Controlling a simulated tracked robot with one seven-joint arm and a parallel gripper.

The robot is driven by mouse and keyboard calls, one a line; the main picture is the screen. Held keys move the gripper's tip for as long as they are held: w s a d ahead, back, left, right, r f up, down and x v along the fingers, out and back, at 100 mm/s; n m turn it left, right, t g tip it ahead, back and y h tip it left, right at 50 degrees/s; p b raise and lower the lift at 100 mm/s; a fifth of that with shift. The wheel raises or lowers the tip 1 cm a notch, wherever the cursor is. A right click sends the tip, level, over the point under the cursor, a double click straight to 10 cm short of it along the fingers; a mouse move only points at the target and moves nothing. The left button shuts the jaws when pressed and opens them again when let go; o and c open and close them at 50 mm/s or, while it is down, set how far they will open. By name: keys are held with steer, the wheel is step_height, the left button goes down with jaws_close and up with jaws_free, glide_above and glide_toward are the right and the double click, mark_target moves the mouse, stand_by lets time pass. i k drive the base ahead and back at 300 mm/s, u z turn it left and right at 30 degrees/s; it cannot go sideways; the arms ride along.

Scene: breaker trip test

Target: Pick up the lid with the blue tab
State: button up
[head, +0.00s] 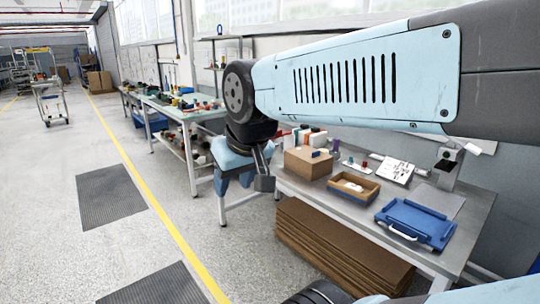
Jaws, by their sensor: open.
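A cardboard box (308,167) stands on the grey workbench (455,253), near its left end. One grey finger pad faces me; the other finger is partly hidden by the blue gripper body.
A brown tray (372,192) with a white item and a blue case (418,222) with a pale handle lie right of the box. Bottles (312,137) stand behind it. A grey instrument (446,167) stands further right. Stacked cardboard (335,250) lies below.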

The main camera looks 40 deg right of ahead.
mark_target(312, 164)
steer(key=z, duration=0.3)
steer(key=i, duration=1.05)
steer(key=z, duration=0.7)
steer(key=k, duration=0.7)
steer(key=z, duration=0.2)
steer(key=i, duration=0.8)
steer(key=u, duration=0.1)
